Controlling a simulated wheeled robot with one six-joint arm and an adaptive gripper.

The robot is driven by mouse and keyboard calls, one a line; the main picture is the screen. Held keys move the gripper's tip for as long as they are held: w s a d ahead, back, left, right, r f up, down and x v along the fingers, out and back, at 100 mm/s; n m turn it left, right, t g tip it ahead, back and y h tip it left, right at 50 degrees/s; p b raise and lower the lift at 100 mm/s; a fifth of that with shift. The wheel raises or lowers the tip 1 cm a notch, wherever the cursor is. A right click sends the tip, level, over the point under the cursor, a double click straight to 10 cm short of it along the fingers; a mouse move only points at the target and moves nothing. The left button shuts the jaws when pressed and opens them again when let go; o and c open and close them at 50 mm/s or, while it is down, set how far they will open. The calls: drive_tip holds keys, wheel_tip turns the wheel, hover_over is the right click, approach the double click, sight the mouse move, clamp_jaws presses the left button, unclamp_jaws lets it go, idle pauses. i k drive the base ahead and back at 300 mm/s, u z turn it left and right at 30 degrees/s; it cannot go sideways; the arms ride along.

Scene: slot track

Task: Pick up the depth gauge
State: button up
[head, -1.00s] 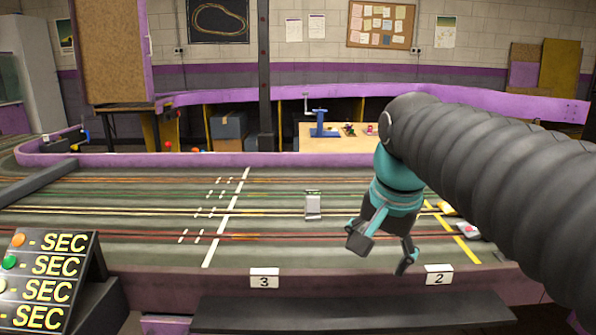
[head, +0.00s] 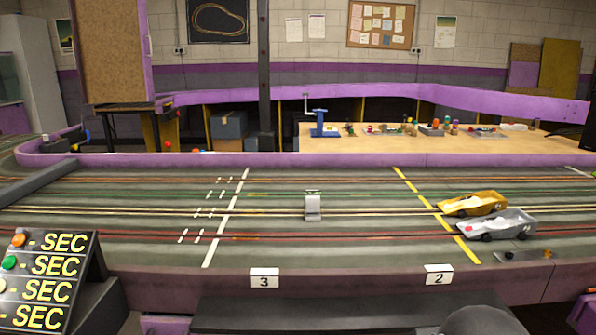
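A small light-grey metal piece (head: 313,206), which looks like the depth gauge, stands on the slot track (head: 330,240) near the middle of the head view. It is a narrow block with a darker top, standing across the lanes to the right of the white dashed lines. Nothing touches it from above. My gripper is out of the picture, so its fingers cannot be seen. A dark rounded part at the bottom right edge seems to be part of my arm.
A gold car (head: 473,203) and a silver car (head: 496,224) sit on the track at right, by the yellow line. Number cards 3 (head: 264,279) and 2 (head: 439,275) are on the near wall. A workbench (head: 370,146) with a blue tool (head: 321,125) stands behind.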

sight(312, 202)
drive_tip(key=z, duration=2.6)
drive_tip(key=k, duration=1.3)
drive_tip(key=u, duration=1.5)
drive_tip(key=i, duration=0.5)
drive_tip(key=z, duration=0.05)
